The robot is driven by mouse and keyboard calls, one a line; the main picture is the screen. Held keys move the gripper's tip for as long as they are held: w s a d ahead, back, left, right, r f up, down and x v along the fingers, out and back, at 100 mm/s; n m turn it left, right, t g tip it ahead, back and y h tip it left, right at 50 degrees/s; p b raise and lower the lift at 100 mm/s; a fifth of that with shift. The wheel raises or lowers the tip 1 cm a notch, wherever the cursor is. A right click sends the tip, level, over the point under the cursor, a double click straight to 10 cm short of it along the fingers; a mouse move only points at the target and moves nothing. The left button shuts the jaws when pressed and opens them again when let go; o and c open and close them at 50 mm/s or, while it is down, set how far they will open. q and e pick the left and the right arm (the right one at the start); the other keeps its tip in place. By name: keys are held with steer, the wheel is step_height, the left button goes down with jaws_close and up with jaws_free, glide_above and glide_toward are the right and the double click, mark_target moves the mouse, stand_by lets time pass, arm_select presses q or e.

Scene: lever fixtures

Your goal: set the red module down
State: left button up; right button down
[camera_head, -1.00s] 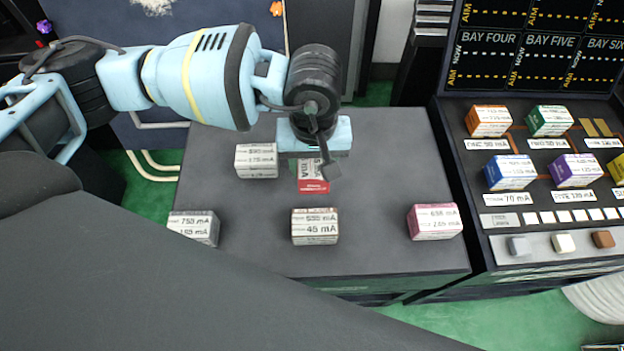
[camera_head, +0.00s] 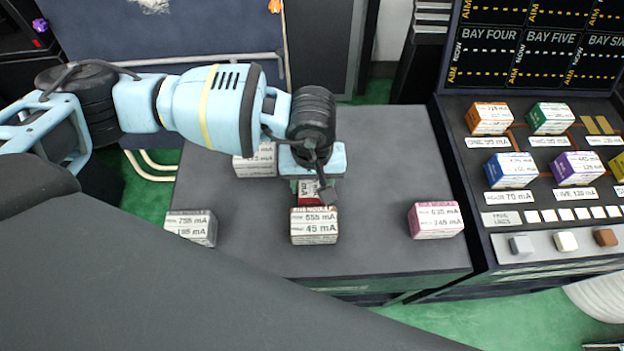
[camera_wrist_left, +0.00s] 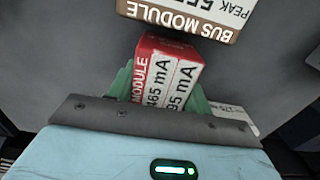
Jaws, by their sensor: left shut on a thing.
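The red module (camera_head: 309,191) is a small box with a red side and a white label. It shows under my left gripper (camera_head: 314,184) in the head view, partly hidden by the wrist. In the left wrist view the red module (camera_wrist_left: 168,72) sits between the green fingers, which are shut on it. A brown-edged bus module (camera_head: 314,226) stands just in front of it, with a narrow gap in the wrist view (camera_wrist_left: 190,14). I cannot tell whether the red module touches the table. My right gripper is not in view.
The grey table (camera_head: 370,160) also holds a white-labelled module (camera_head: 256,163) beside my wrist, a grey one (camera_head: 191,227) and a pink one (camera_head: 435,220). A console (camera_head: 550,220) with coloured modules stands at the right. The table's right-hand part is mostly clear.

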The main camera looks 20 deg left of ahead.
arm_select(q)
steer(key=shift+f, duration=0.1)
steer(key=o, duration=1.1)
steer(key=shift+c, duration=0.2)
step_height(320, 180, up, 12)
steer(key=shift+r+p, duration=0.15)
steer(key=shift+p, duration=0.45)
